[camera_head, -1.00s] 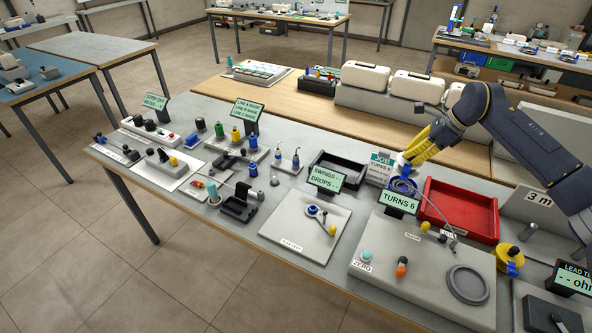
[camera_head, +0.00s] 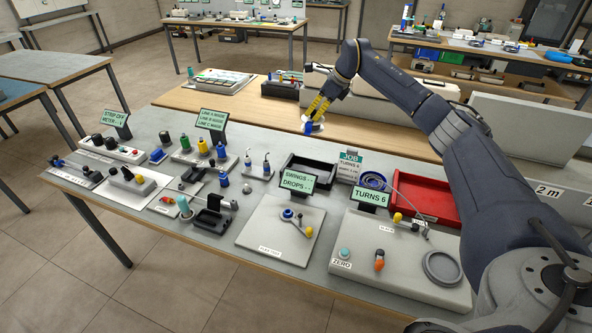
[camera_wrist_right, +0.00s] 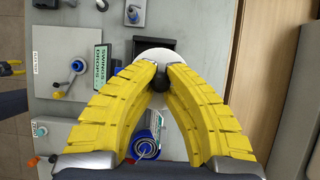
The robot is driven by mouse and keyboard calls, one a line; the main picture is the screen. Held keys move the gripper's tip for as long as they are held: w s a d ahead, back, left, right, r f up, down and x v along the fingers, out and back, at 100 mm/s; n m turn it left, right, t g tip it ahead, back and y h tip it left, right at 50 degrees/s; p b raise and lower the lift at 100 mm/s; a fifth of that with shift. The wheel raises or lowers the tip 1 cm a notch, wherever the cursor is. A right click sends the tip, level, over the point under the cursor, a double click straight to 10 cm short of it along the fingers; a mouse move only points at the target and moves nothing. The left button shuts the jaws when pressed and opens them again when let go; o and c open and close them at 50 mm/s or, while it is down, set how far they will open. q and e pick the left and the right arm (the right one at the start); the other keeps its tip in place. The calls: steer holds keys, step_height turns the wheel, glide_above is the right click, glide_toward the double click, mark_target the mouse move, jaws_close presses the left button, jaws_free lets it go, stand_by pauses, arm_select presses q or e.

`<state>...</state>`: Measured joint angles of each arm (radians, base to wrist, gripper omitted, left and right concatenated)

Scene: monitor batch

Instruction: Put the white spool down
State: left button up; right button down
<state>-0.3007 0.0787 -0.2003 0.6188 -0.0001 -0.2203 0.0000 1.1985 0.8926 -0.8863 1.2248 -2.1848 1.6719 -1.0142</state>
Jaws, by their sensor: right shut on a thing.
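My right gripper (camera_head: 314,120) is shut on the white spool (camera_head: 318,127), which hangs at its fingertips above the bench's back edge, behind the black tray. In the right wrist view the yellow fingers (camera_wrist_right: 163,75) close on a dark middle part over the spool's white round flange (camera_wrist_right: 143,56). Some blue shows beside the fingertips; I cannot tell if it belongs to the spool. A yellow and dark part at the left edge of the wrist view looks like my left gripper (camera_wrist_right: 12,68); its jaws are unclear.
The black tray (camera_head: 308,172) and red tray (camera_head: 425,198) stand near the back of the bench. Between them are the JOB card (camera_head: 348,165) and a blue coil (camera_head: 373,181). The turns counter (camera_head: 366,197) stands in front. A wooden surface (camera_head: 240,110) lies behind.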

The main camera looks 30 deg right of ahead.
step_height(320, 180, down, 20)
steer(key=shift+r, duration=0.2)
stand_by(0.5)
steer(key=shift+f, duration=0.15)
steer(key=c, duration=1.5)
jaws_free()
steer(key=v, duration=1.2)
